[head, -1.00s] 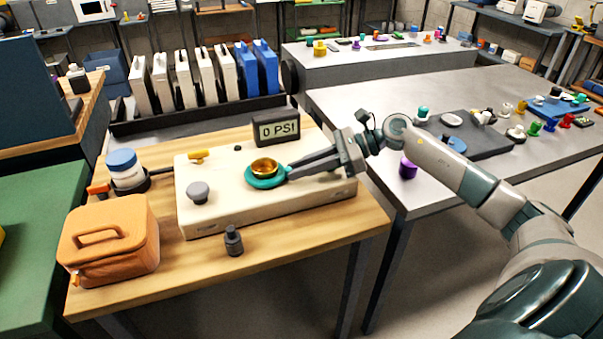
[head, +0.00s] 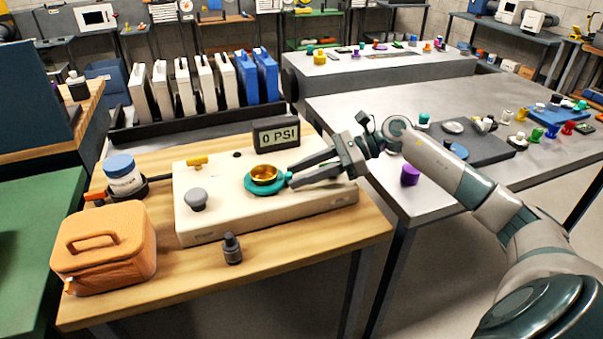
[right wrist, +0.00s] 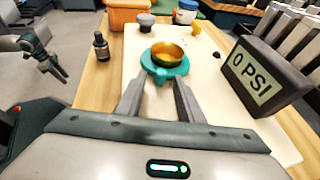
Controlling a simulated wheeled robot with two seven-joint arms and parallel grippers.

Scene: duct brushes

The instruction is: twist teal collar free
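The teal collar (head: 256,188) sits around the base of a gold cup-like fitting (head: 264,173) on the cream panel box (head: 225,220). In the right wrist view the collar (right wrist: 165,73) has a small tab pointing toward my right gripper. My right gripper (head: 292,178) is open and empty, with its fingertips just to the right of the collar. In the wrist view its two fingers (right wrist: 158,92) stand apart, with the tab between and ahead of them. My left gripper (right wrist: 54,72) shows only in the right wrist view, open and away from the box.
A small dark bottle (head: 232,248), an orange case (head: 104,247) and a blue-lidded jar (head: 123,175) stand on the wooden table (head: 300,250).

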